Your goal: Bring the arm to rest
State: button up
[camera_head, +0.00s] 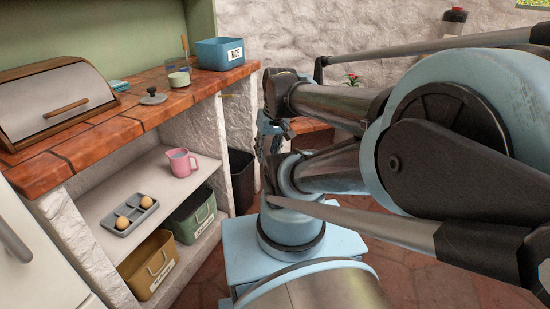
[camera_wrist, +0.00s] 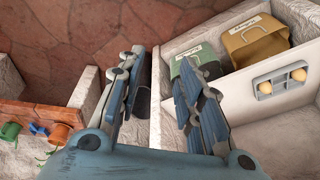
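My gripper (camera_head: 268,128) hangs beside the right end of the tiled counter (camera_head: 129,124) in the head view, fingers partly hidden behind my arm. In the wrist view my gripper (camera_wrist: 160,75) has its two blue fingers apart with nothing between them. It is open and empty, clear of the counter and the shelf below. My arm is folded across the right half of the head view.
A bread box (camera_head: 55,98), a grey lid (camera_head: 153,96), a glass jar (camera_head: 179,79) and a blue RICE bin (camera_head: 220,54) stand on the counter. Below are a pink jug (camera_head: 180,163), an egg tray (camera_head: 130,214), a green crate (camera_head: 192,216) and a yellow crate (camera_head: 150,265).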

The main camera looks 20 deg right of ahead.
jog(key=shift+s+d+f+m+h, duration=0.25)
jog(key=shift+s+d+f, duration=0.15)
jog(key=shift+s+d, duration=0.2)
jog(key=shift+s+d+f+m+h, duration=0.25)
jog(key=shift+s+d+f, duration=0.1)
jog(key=shift+s+d, duration=0.2)
jog(key=shift+a, duration=0.1)
jog(key=shift+w+f, duration=0.2)
jog(key=shift+w, duration=0.2)
